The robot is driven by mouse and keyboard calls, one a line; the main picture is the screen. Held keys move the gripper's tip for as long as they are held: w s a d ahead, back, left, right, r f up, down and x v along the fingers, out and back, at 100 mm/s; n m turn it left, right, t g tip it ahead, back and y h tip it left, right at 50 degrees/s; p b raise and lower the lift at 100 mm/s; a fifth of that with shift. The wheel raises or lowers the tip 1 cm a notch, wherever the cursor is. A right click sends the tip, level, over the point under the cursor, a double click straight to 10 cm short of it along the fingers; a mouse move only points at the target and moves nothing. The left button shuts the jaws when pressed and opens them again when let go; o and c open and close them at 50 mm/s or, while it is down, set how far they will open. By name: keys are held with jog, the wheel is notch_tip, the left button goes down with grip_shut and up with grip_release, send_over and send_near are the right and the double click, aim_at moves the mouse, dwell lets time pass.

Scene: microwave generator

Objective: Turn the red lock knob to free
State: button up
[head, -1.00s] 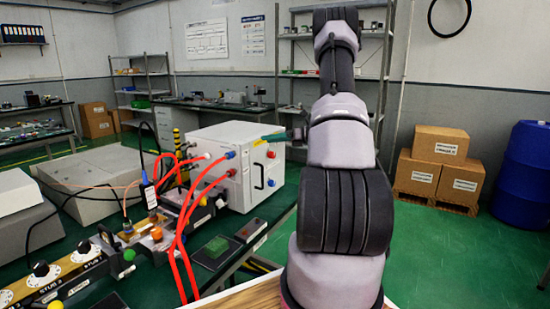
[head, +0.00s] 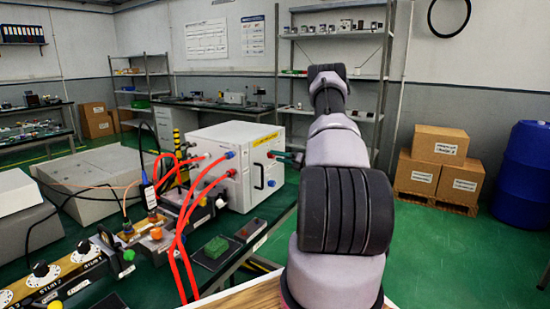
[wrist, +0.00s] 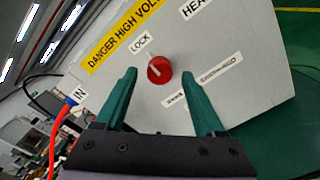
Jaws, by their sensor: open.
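The red lock knob (wrist: 159,69) is on the panel of a white cabinet (wrist: 215,50). Its pale pointer line tilts up and left, towards the LOCK label (wrist: 140,42). My gripper (wrist: 157,75) is open, with one green finger on each side of the knob in the wrist view. I cannot tell whether the fingers reach around the knob or stop short of it; no contact shows. In the head view the green fingers (head: 286,157) are close to the cabinet's right-hand panel, and my arm hides part of the gripper.
A blue connector with a red hose (wrist: 70,104) is on the cabinet left of my gripper. A black handle (head: 258,176) stands out from the cabinet's panel. Red hoses (head: 182,225) loop in front of the cabinet.

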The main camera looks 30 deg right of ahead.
jog(key=shift+x, duration=1.05)
grip_shut()
jog(key=shift+n, duration=8.9)
